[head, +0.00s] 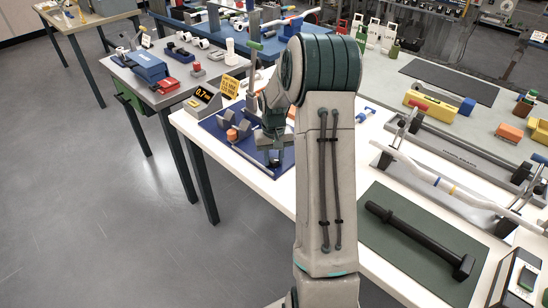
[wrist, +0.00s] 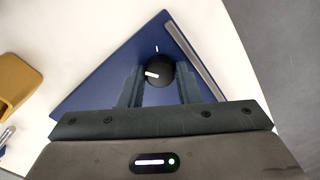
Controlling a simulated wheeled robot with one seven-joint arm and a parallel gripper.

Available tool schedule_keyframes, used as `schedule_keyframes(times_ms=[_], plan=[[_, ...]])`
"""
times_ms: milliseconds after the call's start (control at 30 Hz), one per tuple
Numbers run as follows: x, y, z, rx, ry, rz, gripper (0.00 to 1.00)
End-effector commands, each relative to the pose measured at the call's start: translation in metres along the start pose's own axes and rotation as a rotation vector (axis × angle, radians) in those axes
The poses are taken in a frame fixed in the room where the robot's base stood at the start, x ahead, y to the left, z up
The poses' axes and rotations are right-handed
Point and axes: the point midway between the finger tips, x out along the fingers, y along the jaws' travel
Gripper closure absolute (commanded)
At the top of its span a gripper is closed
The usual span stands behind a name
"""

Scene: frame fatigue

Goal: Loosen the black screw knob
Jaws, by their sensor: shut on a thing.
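The black screw knob (wrist: 160,72) is round and carries a white pointer line aimed to the left in the wrist view. It sits on a dark blue plate (wrist: 90,90) with a short white tick mark above the knob. My gripper (wrist: 158,78) is shut on the knob, one finger on each side. In the head view my gripper (head: 272,148) is low over the blue plate (head: 262,164) on the white bench, partly behind my arm. The knob cannot be made out there.
A black bar tool (head: 415,240) lies on a green mat at right.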

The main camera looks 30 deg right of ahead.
Motion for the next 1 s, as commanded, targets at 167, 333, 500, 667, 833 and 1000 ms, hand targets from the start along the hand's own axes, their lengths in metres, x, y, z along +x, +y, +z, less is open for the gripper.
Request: schedule_keyframes(times_ms=[167,333,500,667,833,1000], plan=[[-0.0018,-0.0003,-0.0016,-0.166,0.005,0.000,0.92],[-0.0021,0.0001,-0.0016,-0.328,0.005,0.001,0.92],[-0.0023,-0.0001,-0.0017,-0.489,0.006,0.001,0.92],[-0.0025,0.0000,-0.0018,-0.635,0.006,0.002,0.92],[-0.0028,-0.0002,-0.0020,-0.769,0.007,0.002,0.92],[-0.0028,0.0001,-0.0021,-0.873,0.007,0.003,0.92]])
